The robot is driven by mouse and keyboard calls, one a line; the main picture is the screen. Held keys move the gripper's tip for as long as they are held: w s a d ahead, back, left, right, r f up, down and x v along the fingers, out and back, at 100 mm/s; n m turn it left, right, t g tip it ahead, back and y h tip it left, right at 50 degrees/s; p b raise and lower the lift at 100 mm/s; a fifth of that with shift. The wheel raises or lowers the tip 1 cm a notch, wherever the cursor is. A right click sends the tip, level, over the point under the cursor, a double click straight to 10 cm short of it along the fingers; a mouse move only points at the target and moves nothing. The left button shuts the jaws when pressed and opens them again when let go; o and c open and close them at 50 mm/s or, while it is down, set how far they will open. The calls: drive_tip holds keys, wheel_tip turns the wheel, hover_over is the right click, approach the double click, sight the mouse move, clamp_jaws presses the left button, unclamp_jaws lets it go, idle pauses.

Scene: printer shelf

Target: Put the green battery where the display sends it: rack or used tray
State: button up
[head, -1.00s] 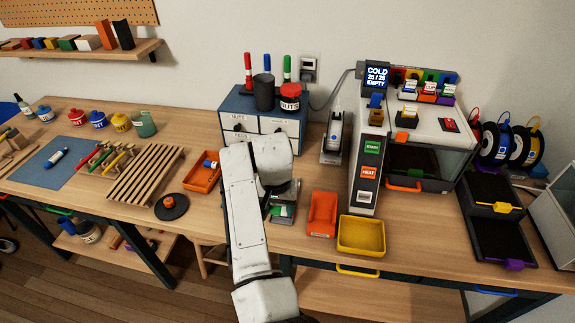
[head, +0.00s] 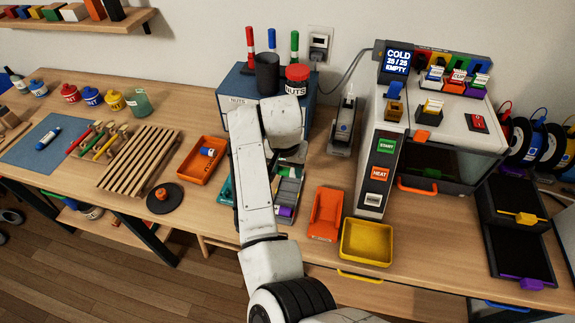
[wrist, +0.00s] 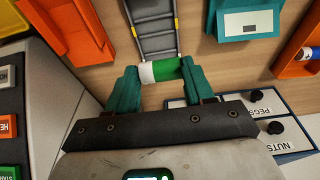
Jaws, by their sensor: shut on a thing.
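My gripper (wrist: 160,76) is shut on the green battery (wrist: 167,70), a cylinder with a green part and a white end, held crosswise between teal fingers in the wrist view. Just beyond it is the grey rack (wrist: 155,25) with rails and yellow marks; I cannot tell if they touch. The display (head: 398,60) reads "COLD 25 / 25 EMPTY". An orange tray (head: 193,177) holds a blue-and-white battery (head: 208,152). An empty yellow tray (head: 367,258) stands at the front.
An orange stand (head: 326,214) is right of the rack, beside the printer (head: 450,130) with its START and HEAT buttons. A teal block (wrist: 250,22) lies on the rack's other side. A blue drawer cabinet (head: 235,85) stands behind. Bare table shows between the orange tray and slatted board.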

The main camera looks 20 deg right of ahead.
drive_tip(key=shift+r+p, duration=0.1)
drive_tip(key=shift+p, duration=0.2)
drive_tip(key=b, duration=0.2)
hover_over(288, 190)
drive_tip(key=shift+s+a+f, duration=0.1)
drive_tip(key=shift+a+f, duration=0.05)
drive_tip(key=shift+f, duration=0.9)
drive_tip(key=shift+s+a+f, duration=0.1)
drive_tip(key=shift+f, duration=0.95)
drive_tip(key=shift+f, duration=1.35)
idle(0.7)
drive_tip(key=o, duration=1.2)
drive_tip(key=shift+r, duration=0.15)
wheel_tip(288, 190, up, 5)
drive_tip(key=p, duration=0.4)
drive_tip(key=shift+p, duration=0.35)
drive_tip(key=shift+r, duration=0.9)
